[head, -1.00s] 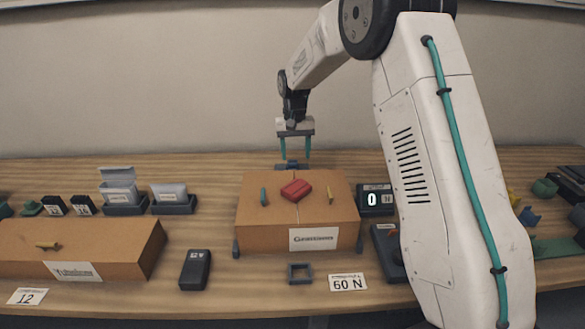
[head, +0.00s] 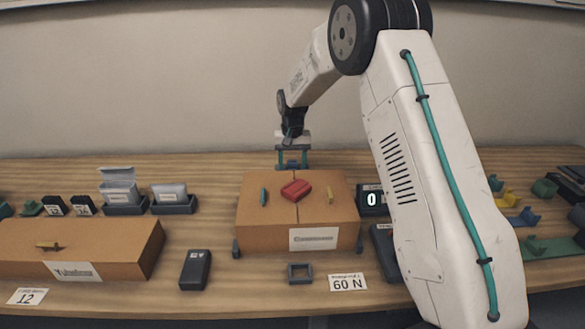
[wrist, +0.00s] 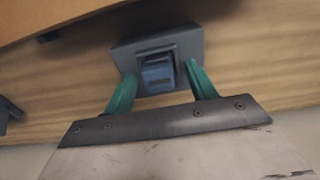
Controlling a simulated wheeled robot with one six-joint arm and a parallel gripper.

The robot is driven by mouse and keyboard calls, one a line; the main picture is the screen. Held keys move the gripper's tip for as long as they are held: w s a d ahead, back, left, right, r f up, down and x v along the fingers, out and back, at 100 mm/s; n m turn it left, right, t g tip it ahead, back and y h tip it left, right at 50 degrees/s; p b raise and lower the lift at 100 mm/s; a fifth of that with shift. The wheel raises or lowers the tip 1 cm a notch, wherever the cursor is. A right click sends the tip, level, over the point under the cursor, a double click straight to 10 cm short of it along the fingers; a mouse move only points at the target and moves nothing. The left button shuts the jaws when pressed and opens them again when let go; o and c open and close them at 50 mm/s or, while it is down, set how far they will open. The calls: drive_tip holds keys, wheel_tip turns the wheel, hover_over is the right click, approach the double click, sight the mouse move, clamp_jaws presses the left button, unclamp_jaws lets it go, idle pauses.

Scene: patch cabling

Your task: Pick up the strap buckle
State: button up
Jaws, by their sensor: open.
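A small blue block, which I take for the strap buckle (wrist: 157,74), sits in a dark grey holder (wrist: 124,56) in the wrist view. My gripper (wrist: 161,78) is open, with its two green fingers on either side of the blue block. A gap shows on each side, and the fingers overlap the holder's outline. In the head view my gripper (head: 292,162) points down behind the cardboard box, and the holder and buckle are mostly hidden there.
The cardboard box (head: 260,220) stands just in front of the gripper, with a red block (head: 296,190) on its lid. A display reading 0 (head: 371,200) is to its right. Two grey trays (head: 175,205) stand to the left. The table behind the box is fairly clear.

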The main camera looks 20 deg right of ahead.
drive_tip(key=c, duration=1.1)
drive_tip(key=shift+r, duration=0.1)
